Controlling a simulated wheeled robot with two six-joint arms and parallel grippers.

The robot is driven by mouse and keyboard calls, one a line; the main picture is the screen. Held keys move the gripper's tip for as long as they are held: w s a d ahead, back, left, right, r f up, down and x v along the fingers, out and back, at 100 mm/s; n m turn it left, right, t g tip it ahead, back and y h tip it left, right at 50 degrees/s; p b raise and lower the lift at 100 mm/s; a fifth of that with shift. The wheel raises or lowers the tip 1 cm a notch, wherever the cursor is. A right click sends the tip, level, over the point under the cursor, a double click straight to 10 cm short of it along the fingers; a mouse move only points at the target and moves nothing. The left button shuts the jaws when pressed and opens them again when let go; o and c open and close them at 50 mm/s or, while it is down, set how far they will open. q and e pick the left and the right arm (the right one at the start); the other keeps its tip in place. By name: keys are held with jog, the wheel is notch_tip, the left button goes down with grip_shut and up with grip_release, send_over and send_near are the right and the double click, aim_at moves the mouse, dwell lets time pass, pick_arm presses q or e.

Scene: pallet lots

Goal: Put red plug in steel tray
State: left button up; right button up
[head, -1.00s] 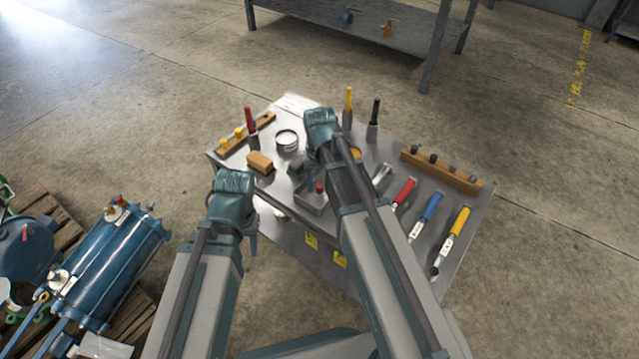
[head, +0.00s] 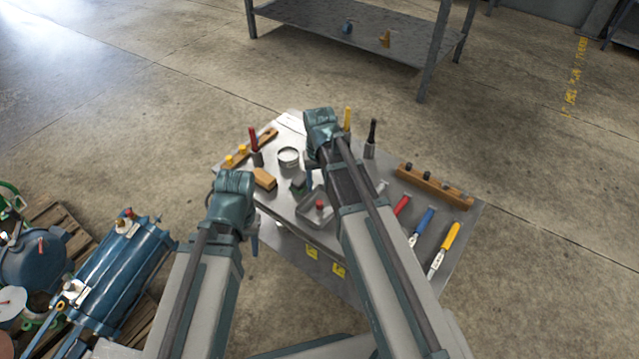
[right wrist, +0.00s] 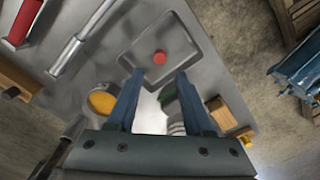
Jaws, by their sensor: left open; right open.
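The red plug (head: 320,204) is inside the steel tray (head: 306,216) near the front edge of the metal table. In the right wrist view the red plug (right wrist: 160,57) sits near the middle of the tray's floor, and the tray's rim (right wrist: 195,30) is clear around it. My right gripper (right wrist: 159,76) is open and empty, its fingertips apart and close to the plug in the picture. In the head view my right arm partly hides this gripper (head: 309,181). My left gripper (head: 254,240) is open and empty, off the table's left front edge.
Red, blue (head: 422,224) and yellow-handled tools lie at right. Wooden racks (head: 435,185) and upright tools line the back.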

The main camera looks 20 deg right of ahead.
notch_tip(320, 180, up, 4)
jog(key=p, duration=0.3)
jog(key=shift+r, duration=0.2)
jog(key=s+a+r+n+p, duration=0.1)
jog(key=s+a+r+p, duration=0.2)
jog(key=s+r+p, duration=0.2)
jog(key=s+a+r+n+p, duration=0.2)
jog(key=s+a+r+p, duration=0.2)
jog(key=r+p, duration=0.5)
jog(key=s+a+r+n+h+p, duration=0.1)
jog(key=s+a+r+n+p, duration=0.1)
jog(key=s+r+p, duration=0.3)
jog(key=shift+s+a+r+p, duration=0.35)
jog(key=shift+a+r+p, duration=0.45)
jog(key=shift+r+p, duration=0.15)
